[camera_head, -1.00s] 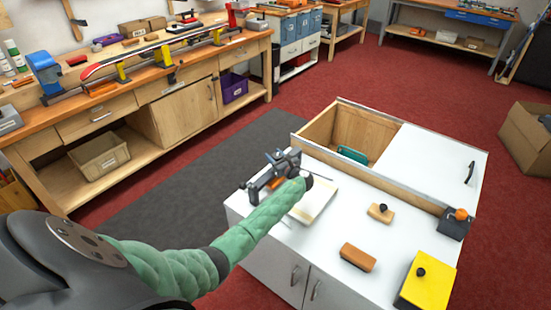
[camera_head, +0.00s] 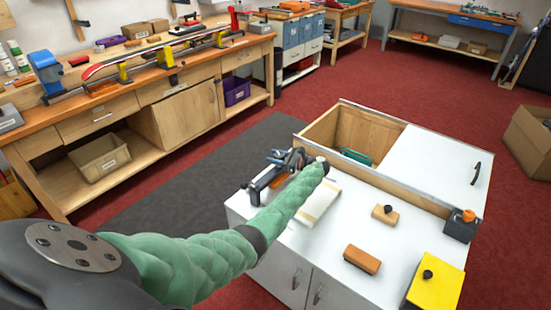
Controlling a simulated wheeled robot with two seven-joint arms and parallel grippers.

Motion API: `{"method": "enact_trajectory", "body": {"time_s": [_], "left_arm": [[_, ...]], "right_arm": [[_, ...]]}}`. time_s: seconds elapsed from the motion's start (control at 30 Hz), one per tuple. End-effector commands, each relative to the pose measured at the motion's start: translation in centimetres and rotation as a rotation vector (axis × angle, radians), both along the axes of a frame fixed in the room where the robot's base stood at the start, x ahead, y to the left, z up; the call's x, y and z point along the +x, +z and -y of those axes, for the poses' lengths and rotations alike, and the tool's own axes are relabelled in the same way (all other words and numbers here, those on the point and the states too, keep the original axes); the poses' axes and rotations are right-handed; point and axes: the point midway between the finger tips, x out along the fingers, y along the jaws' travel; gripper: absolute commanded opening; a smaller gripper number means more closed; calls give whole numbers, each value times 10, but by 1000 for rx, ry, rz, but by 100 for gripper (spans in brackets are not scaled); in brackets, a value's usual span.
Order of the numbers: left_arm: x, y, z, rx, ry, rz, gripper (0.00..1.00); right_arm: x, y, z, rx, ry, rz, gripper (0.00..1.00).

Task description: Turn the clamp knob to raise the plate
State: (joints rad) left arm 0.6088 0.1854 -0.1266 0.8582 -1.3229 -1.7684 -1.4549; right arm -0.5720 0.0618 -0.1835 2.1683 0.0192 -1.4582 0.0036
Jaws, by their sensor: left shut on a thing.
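The dark clamp (camera_head: 256,194) stands at the back left corner of the white cabinet top, with an orange part beside it. My left arm reaches in from the left in a green sleeve. My left gripper (camera_head: 288,158) is at the upper part of the clamp, shut on what appears to be its knob. The fingers and my wrist hide the knob, so its angle cannot be told. A pale flat plate (camera_head: 318,207) lies just right of the clamp, partly behind my forearm; its height is hard to judge. My right gripper is not in view.
On the cabinet top (camera_head: 310,245) are a wooden block with a black knob (camera_head: 385,214), a brown brush-like block (camera_head: 362,259), a yellow box (camera_head: 436,285) and a dark box with an orange top (camera_head: 461,225). An open compartment (camera_head: 328,132) lies behind.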

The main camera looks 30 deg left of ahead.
Motion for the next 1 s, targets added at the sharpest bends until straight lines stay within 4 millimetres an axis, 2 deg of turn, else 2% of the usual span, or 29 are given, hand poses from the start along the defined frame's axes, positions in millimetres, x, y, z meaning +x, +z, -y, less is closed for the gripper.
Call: {"method": "enact_trajectory", "body": {"time_s": [0.03,0.4,0.43,0.5,0.53,0.83,0.97,1.0], "left_arm": [[-3,-7,1,-5,4,-8,20],[-3,-8,1,-4,7,-8,20],[-3,-8,1,-4,7,-8,47],[-3,-7,1,-4,7,-7,61],[-3,-6,1,-4,6,-7,65],[-1,-3,1,-2,6,-3,65],[1,-4,10,-3,5,-2,65],[2,-5,14,-3,5,-2,65]], "right_arm": [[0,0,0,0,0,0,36],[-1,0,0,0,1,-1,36],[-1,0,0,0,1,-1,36],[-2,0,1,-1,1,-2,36],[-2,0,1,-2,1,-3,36],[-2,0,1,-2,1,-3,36],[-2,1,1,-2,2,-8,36],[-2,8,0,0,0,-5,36]]}}
